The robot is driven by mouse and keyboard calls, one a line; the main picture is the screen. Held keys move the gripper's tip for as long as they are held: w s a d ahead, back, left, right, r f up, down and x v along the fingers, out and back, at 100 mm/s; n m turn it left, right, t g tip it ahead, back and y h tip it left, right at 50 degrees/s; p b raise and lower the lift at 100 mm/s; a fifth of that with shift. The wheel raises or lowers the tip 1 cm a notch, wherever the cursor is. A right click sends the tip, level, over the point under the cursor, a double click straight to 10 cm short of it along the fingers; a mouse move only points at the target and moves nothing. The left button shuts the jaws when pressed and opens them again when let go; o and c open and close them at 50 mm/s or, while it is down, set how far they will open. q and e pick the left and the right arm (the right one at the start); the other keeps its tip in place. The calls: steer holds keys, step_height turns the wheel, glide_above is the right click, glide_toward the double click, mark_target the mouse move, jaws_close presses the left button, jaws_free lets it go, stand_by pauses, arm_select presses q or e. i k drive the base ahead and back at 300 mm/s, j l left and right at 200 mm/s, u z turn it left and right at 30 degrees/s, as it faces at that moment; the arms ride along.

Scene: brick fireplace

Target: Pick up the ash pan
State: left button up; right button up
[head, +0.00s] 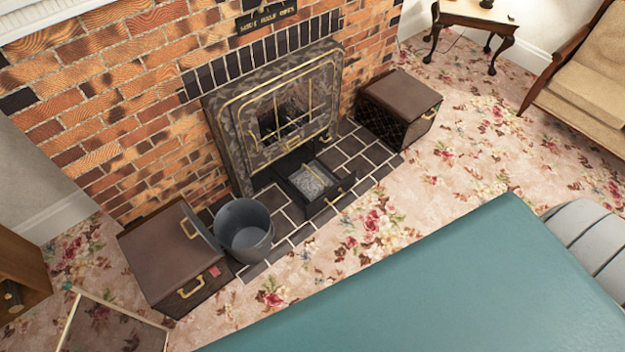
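The ash pan (309,181) is a dark open tray holding grey ash. It sits on the dark tiled hearth, at the foot of the fireplace opening, with its dark front panel facing into the room. A small brass-coloured piece shows near the front panel. The fireplace (281,100) has a patterned dark surround and brass-coloured bars and trim; its inside is dark and hard to make out. Neither of my grippers is in view.
A grey metal bucket (244,232) stands left of the pan, beside a brown box with brass handles (165,252). Another brown box (399,105) stands right of the fireplace. A large teal surface (440,285) covers the lower right. Floral carpet (375,215) lies open before the hearth.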

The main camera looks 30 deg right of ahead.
mark_target(311, 181)
steer(key=i+l+u, duration=0.2)
steer(key=l+u, duration=0.2)
steer(key=l, duration=0.55)
steer(key=i+l+u, duration=0.1)
steer(key=l+u, duration=0.3)
steer(key=l, duration=0.55)
steer(key=l+u, duration=0.4)
steer(key=l, duration=0.55)
steer(key=k, duration=0.05)
